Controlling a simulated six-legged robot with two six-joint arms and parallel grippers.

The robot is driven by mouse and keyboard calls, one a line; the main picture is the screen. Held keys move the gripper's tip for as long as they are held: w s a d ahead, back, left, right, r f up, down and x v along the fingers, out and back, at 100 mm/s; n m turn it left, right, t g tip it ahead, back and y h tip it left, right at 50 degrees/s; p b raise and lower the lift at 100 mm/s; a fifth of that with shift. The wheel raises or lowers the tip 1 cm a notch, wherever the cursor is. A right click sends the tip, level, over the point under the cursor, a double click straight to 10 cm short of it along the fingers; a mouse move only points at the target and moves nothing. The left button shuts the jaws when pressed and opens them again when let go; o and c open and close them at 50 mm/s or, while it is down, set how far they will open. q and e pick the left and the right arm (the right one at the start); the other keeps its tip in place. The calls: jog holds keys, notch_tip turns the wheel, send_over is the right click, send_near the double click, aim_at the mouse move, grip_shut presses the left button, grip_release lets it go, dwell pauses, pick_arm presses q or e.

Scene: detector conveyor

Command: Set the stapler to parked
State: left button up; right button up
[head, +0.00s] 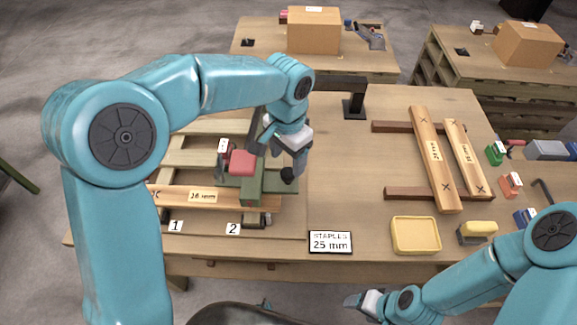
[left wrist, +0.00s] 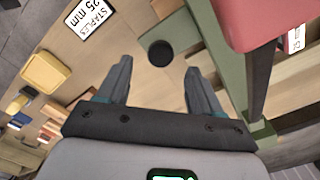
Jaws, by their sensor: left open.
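The stapler, as far as I can tell, is the machine with a red head (head: 242,162) on a green frame (head: 252,190), standing over the slatted pallet at the left. A round black knob (head: 289,174) sits at its right side. My left gripper (head: 298,168) is just above and beside the knob, open and empty. In the left wrist view the knob (left wrist: 160,53) shows between and beyond the two open fingers (left wrist: 157,78), with no visible contact; the red head (left wrist: 262,20) is at upper right. My right gripper (head: 355,300) is low in front of the table; its jaws are too small to read.
A "STAPLES 25 mm" sign (head: 330,242), a yellow tray (head: 415,235) and a yellow-topped block (head: 478,232) line the front edge. Planks (head: 436,160) lie at right. A plank marked 16 mm (head: 220,197) lies on the pallet.

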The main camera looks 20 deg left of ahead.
aim_at(289, 172)
pick_arm(q)
jog(key=f, duration=0.5)
jog(key=shift+w, duration=0.25)
jog(key=shift+s, duration=0.3)
jog(key=shift+w+f, duration=0.1)
jog(key=shift+w, duration=0.15)
jog(key=c, duration=0.7)
grip_shut()
jog(key=shift+d, duration=0.1)
